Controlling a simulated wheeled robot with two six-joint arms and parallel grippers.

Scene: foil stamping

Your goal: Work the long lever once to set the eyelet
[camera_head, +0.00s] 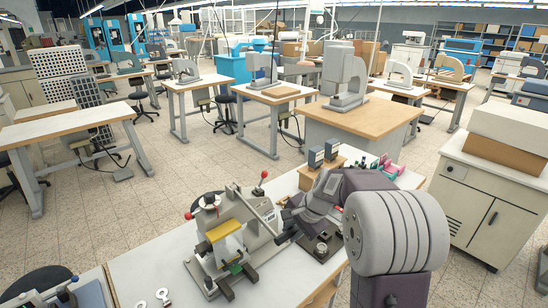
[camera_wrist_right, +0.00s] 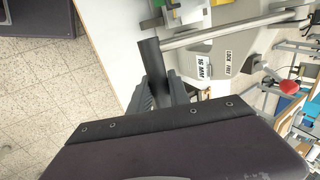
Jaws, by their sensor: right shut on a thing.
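The eyelet press (camera_head: 240,215) stands on the white bench, a grey machine with a yellow block (camera_head: 224,231) at its front. It has red-knobbed handles (camera_head: 264,174). My right gripper (camera_head: 287,228) is at the press's right side. In the right wrist view, the long lever (camera_wrist_right: 230,32) is a metal rod ending in a black grip (camera_wrist_right: 151,58). The fingers of my right gripper (camera_wrist_right: 160,95) are closed around the lower part of that grip. The eyelet itself cannot be made out. My left gripper is not in view.
The white bench (camera_head: 150,270) has small metal rings (camera_head: 162,295) at its front. Small boxes (camera_head: 316,156) stand behind. A cabinet (camera_head: 490,195) is at the right, with open tiled floor between.

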